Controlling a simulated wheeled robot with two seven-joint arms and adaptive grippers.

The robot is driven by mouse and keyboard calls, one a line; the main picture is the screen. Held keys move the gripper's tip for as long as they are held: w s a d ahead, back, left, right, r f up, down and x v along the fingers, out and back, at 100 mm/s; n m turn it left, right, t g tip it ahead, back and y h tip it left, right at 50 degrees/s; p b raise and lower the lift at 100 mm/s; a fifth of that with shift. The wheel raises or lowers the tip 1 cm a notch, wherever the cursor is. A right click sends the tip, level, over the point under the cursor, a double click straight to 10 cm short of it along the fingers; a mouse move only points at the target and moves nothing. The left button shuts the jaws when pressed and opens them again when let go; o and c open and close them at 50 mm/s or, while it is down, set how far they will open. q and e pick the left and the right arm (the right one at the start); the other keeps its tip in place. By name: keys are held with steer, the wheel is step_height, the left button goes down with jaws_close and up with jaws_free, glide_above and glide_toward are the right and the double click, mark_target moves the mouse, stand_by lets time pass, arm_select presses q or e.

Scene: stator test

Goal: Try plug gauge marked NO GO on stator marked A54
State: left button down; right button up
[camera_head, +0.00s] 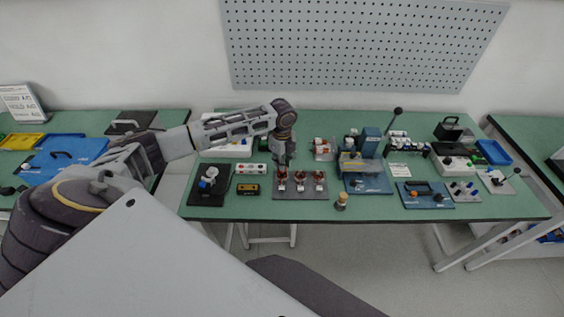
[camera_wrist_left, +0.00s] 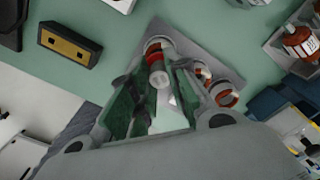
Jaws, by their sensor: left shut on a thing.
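My left gripper (camera_head: 283,160) is over the left end of a grey plate (camera_head: 300,195) that bears three copper-wound stators; the middle one (camera_head: 300,180) and the right one (camera_head: 319,180) stand clear of it. In the left wrist view my left gripper (camera_wrist_left: 157,90) is shut on a slim grey plug gauge with a red band (camera_wrist_left: 157,65). The gauge overlaps the left stator (camera_wrist_left: 154,44); whether its tip is inside the bore I cannot tell. The stator and gauge markings are too small to read. My right gripper is out of view.
A black stand (camera_head: 209,190) with blue and white parts and a yellow-fronted box (camera_head: 248,189) are left of the plate. A blue-based device (camera_head: 368,185) is to the right. A small wood-topped piece (camera_head: 341,200) stands near the table's front edge.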

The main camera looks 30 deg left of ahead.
arm_select(q)
steer(key=shift+f+p, duration=0.35)
steer(key=shift+p, duration=0.05)
stand_by(2.2)
steer(key=shift+r+p, duration=0.75)
steer(key=shift+p, duration=0.3)
steer(key=shift+r, duration=0.15)
stand_by(0.5)
steer(key=shift+r+p, duration=0.7)
steer(key=shift+r, duration=1.7)
